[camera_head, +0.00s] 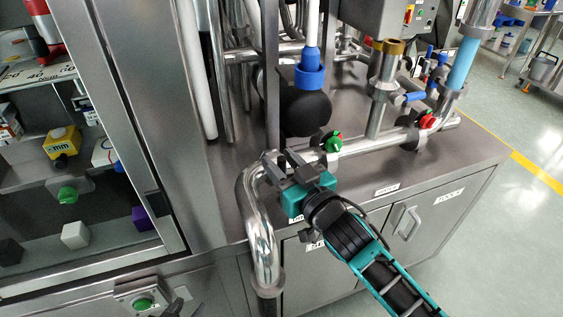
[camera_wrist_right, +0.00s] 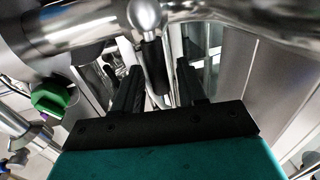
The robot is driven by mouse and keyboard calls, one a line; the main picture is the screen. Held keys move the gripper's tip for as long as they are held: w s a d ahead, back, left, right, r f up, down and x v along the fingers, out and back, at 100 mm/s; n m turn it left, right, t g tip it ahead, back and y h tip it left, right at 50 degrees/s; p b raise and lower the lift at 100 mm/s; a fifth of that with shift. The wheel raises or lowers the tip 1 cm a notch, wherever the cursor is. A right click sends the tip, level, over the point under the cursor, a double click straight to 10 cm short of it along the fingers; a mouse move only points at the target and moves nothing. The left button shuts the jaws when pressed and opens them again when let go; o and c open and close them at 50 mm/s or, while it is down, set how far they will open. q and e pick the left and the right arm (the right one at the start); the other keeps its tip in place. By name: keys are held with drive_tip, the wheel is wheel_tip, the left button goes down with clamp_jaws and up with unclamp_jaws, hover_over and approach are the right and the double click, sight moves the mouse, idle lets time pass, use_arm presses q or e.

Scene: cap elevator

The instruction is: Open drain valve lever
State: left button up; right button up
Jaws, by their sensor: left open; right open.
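A short lever with a rounded metal hub and a dark grip (camera_wrist_right: 155,68) hangs below the steel pipe in the right wrist view. I take it to be the drain valve lever; in the head view I cannot make it out clearly. My right gripper (camera_head: 277,163) is open at the bend of the steel pipe (camera_head: 258,215). In the right wrist view, the fingers of my right gripper (camera_wrist_right: 157,75) stand on either side of the dark grip; contact cannot be told.
A green knob (camera_head: 333,144) sits on the pipe just right of my right gripper, and a red knob (camera_head: 428,121) is farther right. A steel cabinet (camera_head: 410,222) stands below. Shelves with small coloured boxes (camera_head: 62,142) are at the left. Open floor (camera_head: 480,240) lies at the right.

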drive_tip(key=shift+w+a, duration=0.1)
drive_tip(key=shift+w, duration=0.1)
clamp_jaws()
idle(0.3)
